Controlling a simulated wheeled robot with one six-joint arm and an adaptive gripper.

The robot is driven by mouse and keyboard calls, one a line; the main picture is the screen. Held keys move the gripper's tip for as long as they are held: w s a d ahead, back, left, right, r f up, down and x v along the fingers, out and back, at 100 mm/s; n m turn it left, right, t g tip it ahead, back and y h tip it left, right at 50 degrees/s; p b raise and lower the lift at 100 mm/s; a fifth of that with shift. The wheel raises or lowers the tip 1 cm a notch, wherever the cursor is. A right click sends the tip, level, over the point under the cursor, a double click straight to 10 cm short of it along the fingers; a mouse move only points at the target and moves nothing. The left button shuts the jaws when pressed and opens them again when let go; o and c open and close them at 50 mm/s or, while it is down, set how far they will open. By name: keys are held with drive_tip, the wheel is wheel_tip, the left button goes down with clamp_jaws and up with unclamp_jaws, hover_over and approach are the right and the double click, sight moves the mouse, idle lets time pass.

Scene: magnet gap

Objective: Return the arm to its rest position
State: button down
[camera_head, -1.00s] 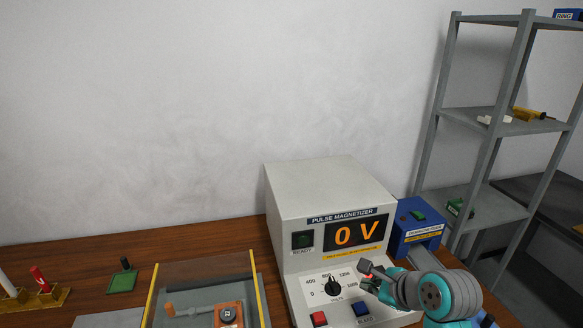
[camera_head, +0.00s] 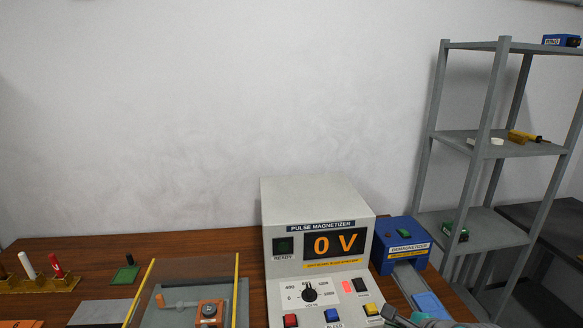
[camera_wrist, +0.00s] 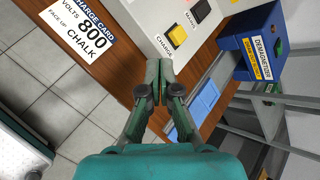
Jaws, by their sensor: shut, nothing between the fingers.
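My gripper (camera_wrist: 160,88) is shut with nothing between its fingers in the wrist view. It hangs in front of the table's front edge, below the yellow charge button (camera_wrist: 178,37). In the head view only a small part of my arm shows at the bottom edge, right of centre, and the fingertips cannot be made out there. The pulse magnetizer (camera_head: 318,212) stands on the wooden table and its display reads 0 V. My gripper appears apart from it.
The blue demagnetizer (camera_head: 401,240) stands right of the magnetizer, with a light blue block (camera_head: 431,304) in front. A grey shelf (camera_head: 490,221) rises at the right.

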drive_tip(key=s+a+f+n+t+h, duration=0.25)
drive_tip(key=s+f+n, duration=0.65)
drive_tip(key=s+f, duration=0.9)
drive_tip(key=s+r+n+t, duration=0.1)
drive_tip(key=s+r+n, duration=0.2)
drive_tip(key=s, duration=0.5)
drive_tip(key=s+a+r+n+t, duration=0.1)
drive_tip(key=s+r+n, duration=0.3)
drive_tip(key=s, duration=0.5)
drive_tip(key=s+r+n+t, duration=0.1)
drive_tip(key=s+r+n, duration=0.2)
drive_tip(key=s+n, duration=0.3)
drive_tip(key=shift+s+a+r+n, duration=0.25)
drive_tip(key=shift+s+n, duration=0.05)
drive_tip(key=shift+s, duration=0.85)
drive_tip(key=shift+t+h, duration=0.25)
